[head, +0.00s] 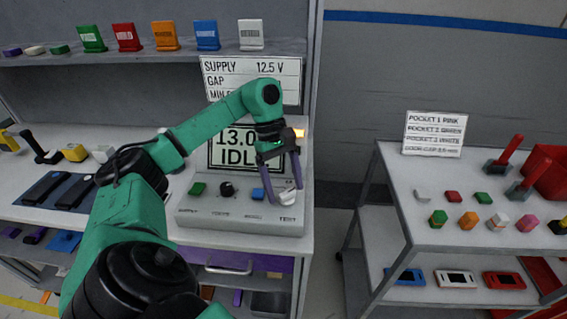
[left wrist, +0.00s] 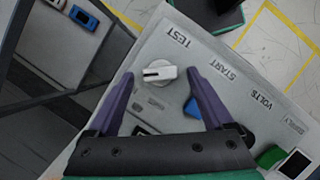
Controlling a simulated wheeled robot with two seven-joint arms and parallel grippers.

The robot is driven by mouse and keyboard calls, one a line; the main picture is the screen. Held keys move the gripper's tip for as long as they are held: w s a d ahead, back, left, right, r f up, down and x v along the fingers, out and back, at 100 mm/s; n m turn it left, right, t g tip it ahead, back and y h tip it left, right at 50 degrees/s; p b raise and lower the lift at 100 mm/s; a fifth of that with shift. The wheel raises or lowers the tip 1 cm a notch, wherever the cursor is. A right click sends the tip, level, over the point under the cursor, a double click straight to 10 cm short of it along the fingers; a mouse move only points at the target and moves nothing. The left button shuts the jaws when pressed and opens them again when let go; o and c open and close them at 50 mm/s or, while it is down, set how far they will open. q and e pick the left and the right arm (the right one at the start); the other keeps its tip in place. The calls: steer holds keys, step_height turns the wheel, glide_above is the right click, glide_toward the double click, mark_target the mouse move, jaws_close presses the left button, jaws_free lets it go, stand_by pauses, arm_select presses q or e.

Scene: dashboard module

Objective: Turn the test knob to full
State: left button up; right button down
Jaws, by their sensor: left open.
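The test knob is a white knob (left wrist: 160,76) with a dark pointer slot, on the grey panel (left wrist: 150,45) by the word TEST. In the head view the knob (head: 287,197) is at the panel's right end. My left gripper (left wrist: 162,72) is open, with one purple finger on each side of the knob. I cannot tell whether either finger touches it. In the head view the left gripper (head: 284,201) points down at the knob. The display (head: 238,147) reads 13.0 and IDLE. My right gripper is not in view.
On the panel, a blue button (head: 257,194), a black knob (head: 227,189) and a green button (head: 198,188) stand left of the test knob. The blue button (left wrist: 192,108) is close to one finger. A second table (head: 400,190) with small parts stands right, across a gap.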

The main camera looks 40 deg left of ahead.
arm_select(q)
steer(key=p+v, duration=0.7)
steer(key=v, duration=0.7)
steer(key=shift+a+r, duration=0.2)
steer(key=shift+f, duration=0.1)
